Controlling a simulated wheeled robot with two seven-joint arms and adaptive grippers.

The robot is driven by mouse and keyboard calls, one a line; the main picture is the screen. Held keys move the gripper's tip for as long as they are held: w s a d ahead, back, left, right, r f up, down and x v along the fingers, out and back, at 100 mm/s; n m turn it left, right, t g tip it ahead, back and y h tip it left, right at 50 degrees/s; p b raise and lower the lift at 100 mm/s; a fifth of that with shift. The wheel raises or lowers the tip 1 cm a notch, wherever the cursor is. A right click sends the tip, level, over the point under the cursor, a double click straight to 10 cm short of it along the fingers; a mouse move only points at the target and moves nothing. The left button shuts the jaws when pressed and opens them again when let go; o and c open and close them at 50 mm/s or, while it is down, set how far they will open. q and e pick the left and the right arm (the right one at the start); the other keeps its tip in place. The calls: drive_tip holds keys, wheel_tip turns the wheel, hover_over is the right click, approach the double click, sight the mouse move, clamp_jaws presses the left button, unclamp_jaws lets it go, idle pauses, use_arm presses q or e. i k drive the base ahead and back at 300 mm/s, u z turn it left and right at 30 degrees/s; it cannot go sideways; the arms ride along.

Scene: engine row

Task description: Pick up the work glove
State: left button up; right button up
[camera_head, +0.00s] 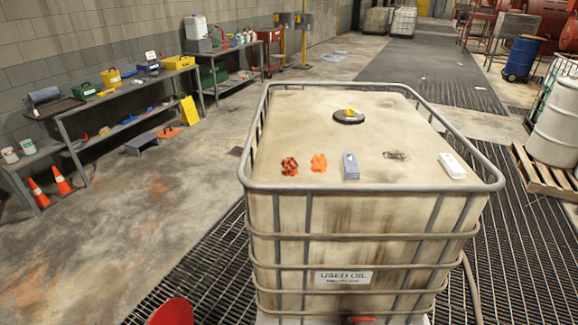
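A bright orange item (319,162), which looks like the work glove, lies flat on top of the caged used-oil tank (400,125). To its left is a crumpled dark red-orange item (289,166), perhaps a rag; it is too small to be sure which of the two is the glove. Neither of my grippers shows in this view.
On the tank top, a grey-blue box (350,166), a small dark wiry item (397,156) and a white block (452,166) stand to the right. A yellow-topped black cap (349,115) is behind. A metal rail (345,188) rims the top. Shelves (110,106) line the left wall.

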sight(290, 165)
drive_tip(key=z, duration=0.55)
drive_tip(key=i, duration=0.55)
drive_tip(key=u, duration=1.35)
